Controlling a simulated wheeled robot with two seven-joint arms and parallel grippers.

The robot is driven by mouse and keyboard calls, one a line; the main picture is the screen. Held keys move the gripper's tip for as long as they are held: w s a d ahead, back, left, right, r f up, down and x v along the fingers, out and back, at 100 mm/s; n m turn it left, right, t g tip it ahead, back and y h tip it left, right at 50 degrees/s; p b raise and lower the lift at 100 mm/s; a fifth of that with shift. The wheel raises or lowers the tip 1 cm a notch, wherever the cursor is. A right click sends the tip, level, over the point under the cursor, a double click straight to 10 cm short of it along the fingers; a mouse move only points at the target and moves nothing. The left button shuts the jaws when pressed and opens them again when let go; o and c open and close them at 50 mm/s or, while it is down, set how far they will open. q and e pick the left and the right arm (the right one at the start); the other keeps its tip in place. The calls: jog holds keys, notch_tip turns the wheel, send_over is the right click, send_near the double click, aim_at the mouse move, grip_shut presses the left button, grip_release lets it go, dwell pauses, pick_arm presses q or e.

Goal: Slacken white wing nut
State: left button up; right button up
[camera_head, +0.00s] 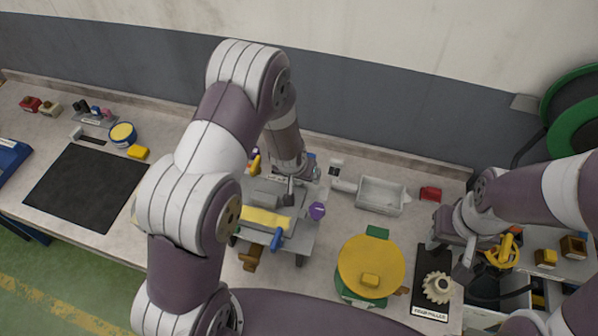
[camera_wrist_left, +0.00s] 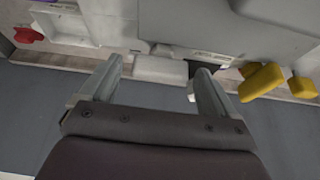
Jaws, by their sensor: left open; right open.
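I cannot single out the white wing nut for certain in either view. In the left wrist view a pale, blurred block (camera_wrist_left: 160,72) shows between the fingertips, apart from both fingers. My left gripper (camera_wrist_left: 157,80) is open and empty there. In the head view it points down over a grey fixture (camera_head: 300,238) with a yellow bar, a blue handle (camera_head: 277,239) and a purple knob (camera_head: 317,211); my left arm hides part of the fixture. My right gripper (camera_head: 466,262) is open, beside a cream gear (camera_head: 437,287) on a black board.
A yellow-topped turntable (camera_head: 370,266) stands right of the fixture. A grey tray (camera_head: 381,196) and a red block (camera_head: 430,193) lie behind it. A black mat (camera_head: 87,187) covers the left of the bench. Yellow knobs (camera_wrist_left: 262,82) stick out near the left gripper. A wall closes off the back.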

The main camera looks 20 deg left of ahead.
pick_arm(q)
jog(key=shift+s+r, duration=0.15)
jog(key=shift+r, duration=0.2)
jog(key=p+v, duration=0.2)
jog(key=v, duration=1)
jog(key=shift+p, duration=0.3)
